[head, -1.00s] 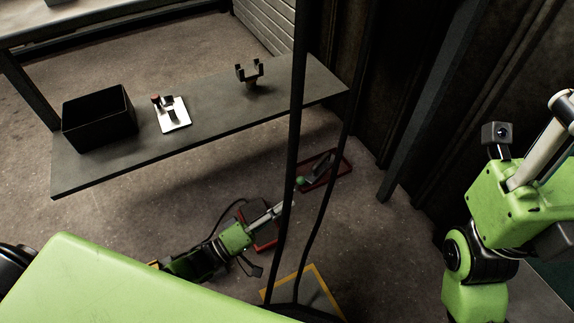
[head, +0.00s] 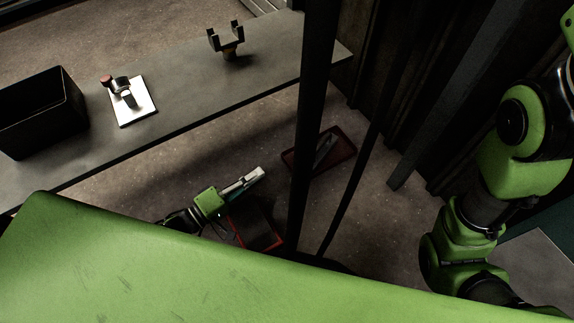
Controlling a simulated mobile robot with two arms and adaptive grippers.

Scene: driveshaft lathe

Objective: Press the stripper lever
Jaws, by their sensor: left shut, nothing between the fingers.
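A white plate (head: 134,108) lies on the grey bench and carries a small metal device (head: 122,92) with a reddish knob. A red-edged dark frame (head: 318,157) below the bench holds a slender grey, lever-like piece (head: 325,146). I cannot tell for certain which of these is the stripper lever. My left gripper (head: 261,171) is shut and empty, a little left of that frame, and appears apart from it. My right arm (head: 505,155) shows at the right; its gripper is outside the picture.
A black open bin (head: 70,108) and a forked stand (head: 232,54) stand on the bench (head: 188,85). A second red-edged frame (head: 262,232) lies beneath my left arm. A dark upright post (head: 311,90) crosses the view. Bare floor (head: 385,235) shows right of it.

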